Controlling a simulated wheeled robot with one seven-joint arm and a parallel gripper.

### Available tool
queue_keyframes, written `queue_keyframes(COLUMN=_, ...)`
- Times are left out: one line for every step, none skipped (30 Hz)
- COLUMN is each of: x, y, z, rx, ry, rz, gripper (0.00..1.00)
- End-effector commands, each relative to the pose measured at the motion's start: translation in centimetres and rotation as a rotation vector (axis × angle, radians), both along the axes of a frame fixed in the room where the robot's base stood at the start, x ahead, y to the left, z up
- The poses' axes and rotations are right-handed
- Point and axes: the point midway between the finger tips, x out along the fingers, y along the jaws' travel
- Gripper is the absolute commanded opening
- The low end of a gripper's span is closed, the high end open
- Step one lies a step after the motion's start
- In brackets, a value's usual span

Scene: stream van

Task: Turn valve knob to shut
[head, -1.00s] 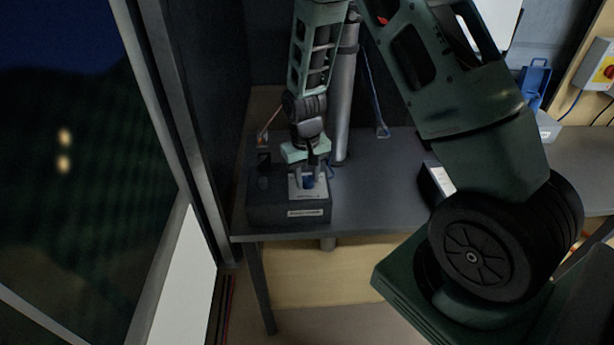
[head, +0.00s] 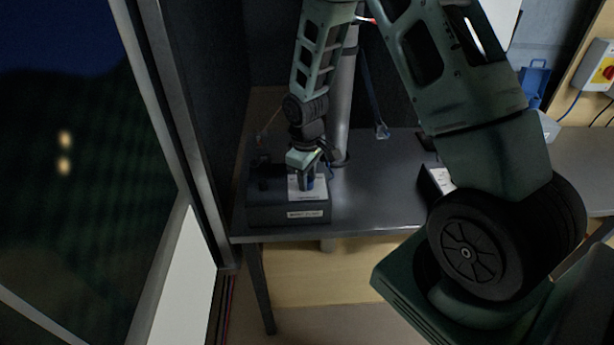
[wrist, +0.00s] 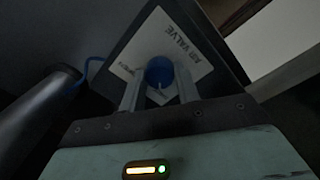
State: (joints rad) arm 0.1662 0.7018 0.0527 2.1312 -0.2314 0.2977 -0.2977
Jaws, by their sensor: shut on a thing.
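The blue valve knob (wrist: 159,72) sits on a white plate (wrist: 190,47) with lettering that reads in part "VALVE". The plate is on top of a dark box (head: 288,213) at the left end of the grey bench. My gripper (wrist: 160,92) is shut on the knob, with one finger on each side of it. In the head view my gripper (head: 307,176) reaches down onto the box from above, and only a little of the knob shows between the fingers. A pale mark shows on the knob's near side in the wrist view.
The grey bench (head: 375,205) has free room right of the box. A metal post (head: 342,110) rises close behind my gripper. A small white-topped box (head: 440,181) stands further right. A blue cable (wrist: 92,68) runs beside the valve box.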

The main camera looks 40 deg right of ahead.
Motion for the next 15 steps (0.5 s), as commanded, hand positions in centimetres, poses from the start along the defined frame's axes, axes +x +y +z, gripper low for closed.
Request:
queue_keyframes(x=0.01, y=-0.04, z=0.06, rx=-0.001, ry=0.000, rz=0.005, gripper=0.09)
queue_keyframes(x=0.01, y=-0.04, z=0.06, rx=-0.001, ry=0.000, rz=0.008, gripper=0.09)
queue_keyframes(x=0.00, y=-0.03, z=0.06, rx=-0.001, ry=0.000, rz=0.010, gripper=0.09)
queue_keyframes(x=0.01, y=-0.04, z=0.06, rx=-0.001, ry=0.000, rz=0.011, gripper=0.09)
queue_keyframes(x=0.01, y=-0.04, z=0.05, rx=-0.001, ry=0.000, rz=0.011, gripper=0.09)
queue_keyframes(x=0.01, y=-0.04, z=0.05, rx=-0.001, ry=0.000, rz=0.012, gripper=0.09)
queue_keyframes(x=0.01, y=-0.04, z=0.05, rx=-0.001, ry=0.000, rz=0.012, gripper=0.09)
queue_keyframes(x=0.01, y=-0.04, z=0.05, rx=-0.001, ry=0.000, rz=0.012, gripper=0.09)
queue_keyframes(x=0.01, y=-0.04, z=0.05, rx=-0.001, ry=0.000, rz=0.012, gripper=0.09)
queue_keyframes(x=0.01, y=-0.04, z=0.05, rx=-0.001, ry=0.000, rz=0.012, gripper=0.09)
queue_keyframes(x=0.01, y=-0.04, z=0.05, rx=-0.001, ry=0.000, rz=0.012, gripper=0.09)
queue_keyframes(x=0.01, y=-0.04, z=0.05, rx=-0.001, ry=0.000, rz=0.012, gripper=0.09)
queue_keyframes(x=0.01, y=-0.04, z=0.05, rx=-0.001, ry=-0.001, rz=0.012, gripper=0.09)
queue_keyframes(x=0.01, y=-0.04, z=0.05, rx=-0.001, ry=0.000, rz=0.012, gripper=0.34)
queue_keyframes(x=0.01, y=-0.04, z=0.05, rx=-0.001, ry=0.000, rz=0.012, gripper=0.46)
